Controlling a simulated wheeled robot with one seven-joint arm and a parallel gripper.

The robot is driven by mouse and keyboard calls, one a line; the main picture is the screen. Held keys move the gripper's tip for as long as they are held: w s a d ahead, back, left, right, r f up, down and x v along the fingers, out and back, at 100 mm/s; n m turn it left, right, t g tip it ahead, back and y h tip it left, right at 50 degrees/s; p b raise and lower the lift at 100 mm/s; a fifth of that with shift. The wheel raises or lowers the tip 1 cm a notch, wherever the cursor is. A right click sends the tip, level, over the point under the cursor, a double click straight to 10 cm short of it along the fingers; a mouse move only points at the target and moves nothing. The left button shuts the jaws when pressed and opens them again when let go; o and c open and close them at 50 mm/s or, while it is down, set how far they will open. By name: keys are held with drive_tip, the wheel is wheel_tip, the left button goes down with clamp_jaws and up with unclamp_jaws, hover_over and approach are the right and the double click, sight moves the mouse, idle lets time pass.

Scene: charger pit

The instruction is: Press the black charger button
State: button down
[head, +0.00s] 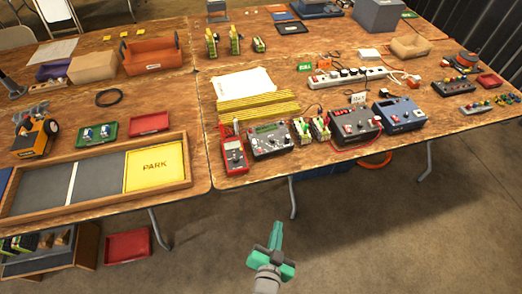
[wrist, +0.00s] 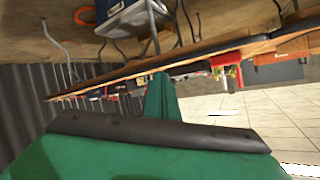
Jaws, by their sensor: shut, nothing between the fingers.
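The black charger (head: 355,127) is a dark box with red and pale controls on its sloped front, near the front edge of the right table. A small white sign stands behind it. Its button is too small to single out. A blue charger (head: 398,115) of similar shape stands just right of it. My gripper (head: 277,229) is green, shut and empty. It is in front of the table, over the floor, well short of the black charger and to its lower left. In the wrist view my shut fingers (wrist: 160,90) point toward the table edge; the charger cannot be made out there.
Left of the black charger are small green-and-white blocks (head: 311,129), a grey meter box (head: 270,140) and a red multimeter (head: 234,154). A power strip (head: 348,77) lies behind. Table legs stand below; floor ahead is open.

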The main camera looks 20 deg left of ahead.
drive_tip(key=w+a+r+m+g, duration=0.1)
drive_tip(key=w+a, duration=0.2)
drive_tip(key=w, duration=0.4)
drive_tip(key=w+a+r+m, duration=0.1)
drive_tip(key=w+a+r, duration=0.15)
drive_tip(key=w, duration=0.45)
wheel_tip(320, 180, up, 10)
drive_tip(key=f+m+g+y, duration=0.1)
drive_tip(key=m+g, duration=0.1)
hover_over(260, 150)
drive_tip(key=s+d, duration=0.2)
drive_tip(key=s, duration=0.1)
drive_tip(key=shift+s+a+r, duration=0.1)
drive_tip(key=shift+r, duration=0.15)
drive_tip(key=shift+f, duration=0.1)
drive_tip(key=shift+w+a+f, duration=0.15)
drive_tip(key=shift+w+f, duration=0.05)
drive_tip(key=shift+f, duration=1.2)
drive_tip(key=shift+w+a+f, duration=0.2)
drive_tip(key=shift+f, duration=1.25)
drive_tip(key=shift+w+a+f, duration=0.15)
drive_tip(key=shift+w+f, duration=0.05)
drive_tip(key=shift+f, duration=1.2)
drive_tip(key=shift+f, duration=0.15)
drive_tip(key=shift+f, duration=0.25)
